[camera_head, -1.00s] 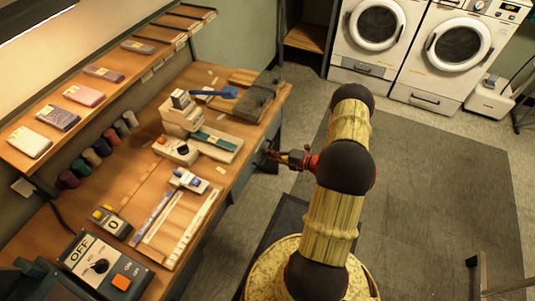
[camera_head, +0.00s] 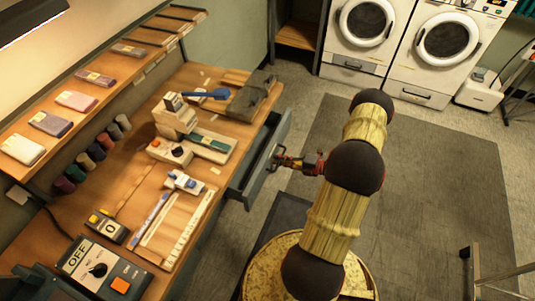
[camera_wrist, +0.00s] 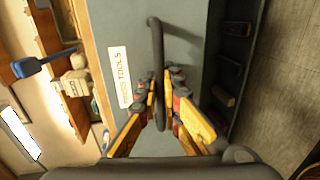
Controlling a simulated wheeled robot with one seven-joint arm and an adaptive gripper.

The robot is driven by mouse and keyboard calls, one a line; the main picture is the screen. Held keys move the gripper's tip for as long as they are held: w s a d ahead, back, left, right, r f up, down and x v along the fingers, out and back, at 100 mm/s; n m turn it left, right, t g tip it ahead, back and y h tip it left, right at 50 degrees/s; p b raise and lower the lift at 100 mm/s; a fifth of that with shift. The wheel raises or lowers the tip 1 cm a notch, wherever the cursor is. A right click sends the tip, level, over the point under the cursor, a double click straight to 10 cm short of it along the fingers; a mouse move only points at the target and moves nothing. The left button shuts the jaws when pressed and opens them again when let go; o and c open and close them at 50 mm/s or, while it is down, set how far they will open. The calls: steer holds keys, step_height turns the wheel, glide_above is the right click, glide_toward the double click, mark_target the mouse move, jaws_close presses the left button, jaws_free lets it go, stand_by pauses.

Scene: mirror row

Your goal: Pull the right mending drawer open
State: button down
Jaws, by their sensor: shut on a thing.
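The grey drawer (camera_head: 246,191) stands partly open from the bench's front edge in the head view, with a gap showing behind its front. In the wrist view its flat grey front (camera_wrist: 190,45) carries a white label (camera_wrist: 119,77) reading partly "TOOLS" and a dark bar handle (camera_wrist: 157,45). My gripper (camera_head: 276,158) is at the drawer front. In the wrist view its fingers (camera_wrist: 160,88) are closed around the handle, one on each side. The drawer's inside is mostly hidden in the head view.
The wooden bench (camera_head: 120,190) holds a sewing machine (camera_head: 180,120), a switch box (camera_head: 104,268) and a blue-handled item (camera_head: 208,94). Washers (camera_head: 448,40) stand at the back. Open floor with a grey mat (camera_head: 430,180) lies to the right of my arm.

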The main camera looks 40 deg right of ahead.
steer(key=f+v, duration=0.2)
steer(key=v, duration=0.8)
steer(key=f+v, duration=0.2)
steer(key=v, duration=0.7)
steer(key=shift+v, duration=0.8)
steer(key=shift+d+f, duration=0.1)
steer(key=shift+f, duration=0.15)
steer(key=c, duration=2)
jaws_free()
steer(key=shift+o, duration=0.2)
steer(key=v, duration=1.2)
steer(key=shift+f, duration=0.1)
